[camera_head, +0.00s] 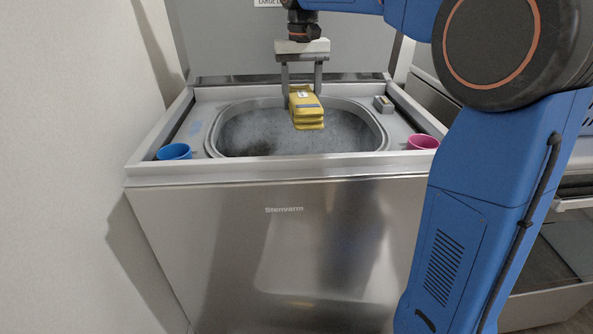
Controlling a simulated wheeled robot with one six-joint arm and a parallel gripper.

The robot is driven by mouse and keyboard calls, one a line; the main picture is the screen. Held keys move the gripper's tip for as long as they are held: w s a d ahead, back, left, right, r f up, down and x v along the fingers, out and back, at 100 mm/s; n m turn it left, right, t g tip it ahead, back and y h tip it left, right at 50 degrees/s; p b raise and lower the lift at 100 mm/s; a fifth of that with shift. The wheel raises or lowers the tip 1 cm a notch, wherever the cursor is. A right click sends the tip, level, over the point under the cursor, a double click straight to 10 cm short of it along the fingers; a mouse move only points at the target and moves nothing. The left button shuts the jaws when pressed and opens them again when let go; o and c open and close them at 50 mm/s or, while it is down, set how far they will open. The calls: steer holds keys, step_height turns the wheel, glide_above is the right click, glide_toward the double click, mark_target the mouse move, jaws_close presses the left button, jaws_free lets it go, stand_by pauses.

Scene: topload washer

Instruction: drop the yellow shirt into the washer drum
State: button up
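The yellow shirt (307,116) is a folded, layered bundle with a small white and blue mark on top. It is over the open washer drum (240,147), above the drum's grey inside. My gripper (302,91) points down from above, with one finger at each side of the shirt's far end. It appears shut on the shirt and holds it up. The tips are partly hidden by the shirt. The washer (270,255) has a steel front and its lid (225,40) stands raised behind the opening.
A blue cup (174,152) stands on the washer top's left front corner, and a pink cup (423,142) on the right front. A small grey box (383,104) sits at the right back of the rim. A wall (60,150) is close on the left.

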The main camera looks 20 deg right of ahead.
steer(key=shift+f, duration=1.8)
steer(key=o, duration=1.4)
steer(key=shift+c, duration=0.2)
step_height(320, 180, up, 17)
steer(key=shift+r, duration=0.2)
